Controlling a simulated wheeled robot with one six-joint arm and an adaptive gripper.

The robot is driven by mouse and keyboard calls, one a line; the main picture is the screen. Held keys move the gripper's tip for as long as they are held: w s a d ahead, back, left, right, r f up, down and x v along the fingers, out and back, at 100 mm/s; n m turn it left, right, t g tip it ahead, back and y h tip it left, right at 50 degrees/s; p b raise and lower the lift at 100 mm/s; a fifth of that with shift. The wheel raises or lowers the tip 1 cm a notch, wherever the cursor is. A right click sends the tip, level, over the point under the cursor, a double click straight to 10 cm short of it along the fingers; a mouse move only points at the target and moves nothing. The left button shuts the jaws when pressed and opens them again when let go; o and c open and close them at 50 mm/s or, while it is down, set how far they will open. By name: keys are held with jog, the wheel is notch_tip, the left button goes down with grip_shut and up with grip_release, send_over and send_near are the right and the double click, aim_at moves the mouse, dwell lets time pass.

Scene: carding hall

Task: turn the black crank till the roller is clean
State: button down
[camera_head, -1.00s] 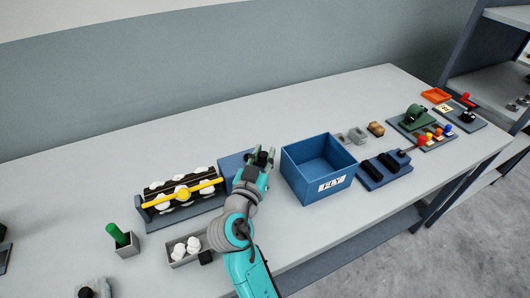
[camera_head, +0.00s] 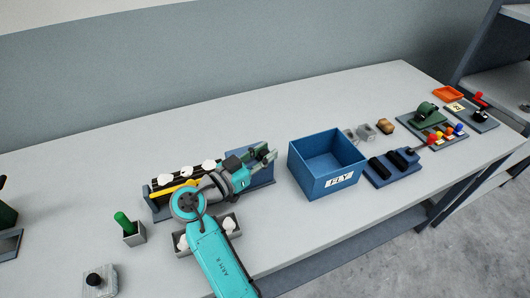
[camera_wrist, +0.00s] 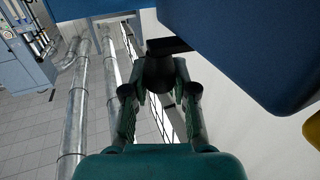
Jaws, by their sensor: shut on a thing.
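The roller (camera_head: 185,173) lies in a blue-grey frame on the bench, left of centre in the head view. White tufts cling to it, and a yellow bar (camera_head: 165,190) crosses it, partly hidden by my arm. A blue housing (camera_head: 264,181) stands at the frame's right end. My gripper (camera_head: 269,154) is above that housing, pointing right. In the wrist view my gripper (camera_wrist: 159,88) is shut on a dark rounded piece, apparently the knob of the black crank (camera_wrist: 158,70). The crank cannot be made out in the head view.
A blue box labelled FLY (camera_head: 340,181) stands close to the right of the housing. A grey tray with white tufts (camera_head: 183,243) lies in front of the roller, partly under my arm. A green-handled tool (camera_head: 123,222) stands in a holder at left. The bench behind is clear.

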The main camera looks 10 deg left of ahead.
jog(key=c, duration=0.9)
grip_release()
jog(key=shift+s, duration=0.1)
jog(key=v, duration=1.2)
